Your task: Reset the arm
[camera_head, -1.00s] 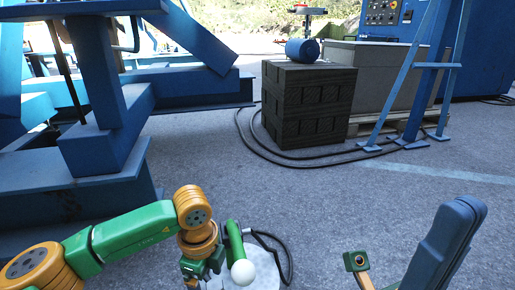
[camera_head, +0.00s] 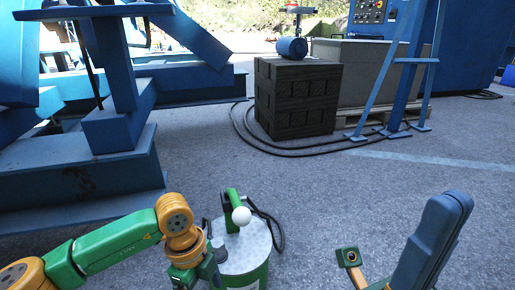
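My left arm, green with orange joints, comes in from the lower left. It bends down to my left gripper (camera_head: 188,279), which is partly cut off by the bottom edge; its fingers do not show clearly. A canister (camera_head: 247,259) with a green handle and a white ball stands on the floor, just right of my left gripper.
A stack of dark crates (camera_head: 298,98) with a blue cylinder (camera_head: 292,47) on top stands ahead. A blue steel frame (camera_head: 75,190) fills the left. A blue stand (camera_head: 402,85) is at the right. Black cable (camera_head: 262,143) loops round the crates. Grey floor between is open.

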